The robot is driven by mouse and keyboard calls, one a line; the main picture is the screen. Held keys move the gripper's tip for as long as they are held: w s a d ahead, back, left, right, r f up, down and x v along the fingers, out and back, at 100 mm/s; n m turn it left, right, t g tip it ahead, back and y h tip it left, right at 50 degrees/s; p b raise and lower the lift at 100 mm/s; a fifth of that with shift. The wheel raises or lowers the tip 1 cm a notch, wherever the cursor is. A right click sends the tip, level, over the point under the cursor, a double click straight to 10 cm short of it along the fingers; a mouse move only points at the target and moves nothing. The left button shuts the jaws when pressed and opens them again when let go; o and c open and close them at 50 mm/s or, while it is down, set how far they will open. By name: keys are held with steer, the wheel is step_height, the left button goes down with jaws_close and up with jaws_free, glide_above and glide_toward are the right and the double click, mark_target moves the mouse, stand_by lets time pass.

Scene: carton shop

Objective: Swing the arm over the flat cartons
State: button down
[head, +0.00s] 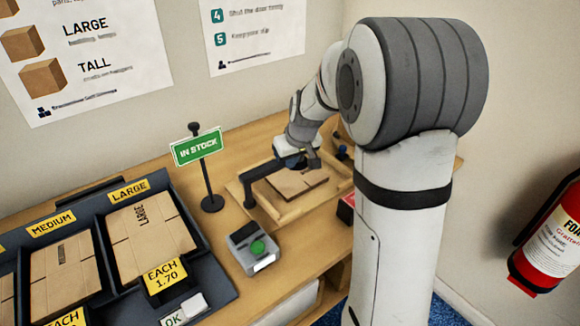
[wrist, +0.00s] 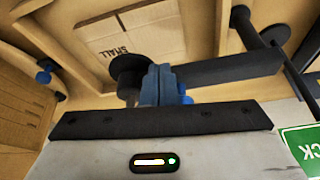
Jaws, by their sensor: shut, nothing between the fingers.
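Flat brown cartons lie in a dark grey rack at the left of the head view, under MEDIUM and LARGE signs. The large carton (head: 147,235) is nearest the middle and the medium carton (head: 63,277) is left of it. Another flat carton (head: 297,182), marked SMALL in the wrist view (wrist: 128,38), lies in a wooden tray (head: 287,217). My gripper (wrist: 163,78) shows blue fingers, shut and empty, in front of that tray. In the head view my arm reaches to the tray, right of the rack; its fingertips are hard to make out there.
A green IN STOCK sign (head: 197,149) stands on a black post between rack and tray. A grey box with a green button (head: 250,247) sits before it. A dark bar (head: 252,184) stands at the tray's left side. A fire extinguisher (head: 548,240) hangs at right.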

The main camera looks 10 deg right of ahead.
steer(key=s+d+r, duration=0.3)
steer(key=s+r, duration=0.4)
steer(key=r, duration=0.2)
steer(key=s+a+r+p, duration=0.1)
steer(key=s+p, duration=0.2)
steer(key=s, duration=0.4)
steer(key=s+a+r+m+g+p, duration=0.1)
steer(key=s+a+r+p, duration=0.1)
steer(key=s, duration=0.5)
steer(key=s+a+r+m+h+p, duration=0.1)
steer(key=s+r+p, duration=0.1)
steer(key=s+p, duration=0.2)
steer(key=s, duration=0.3)
steer(key=shift+s+a+r+g, duration=0.2)
steer(key=shift+s+a+g, duration=0.05)
steer(key=shift+a+g, duration=0.15)
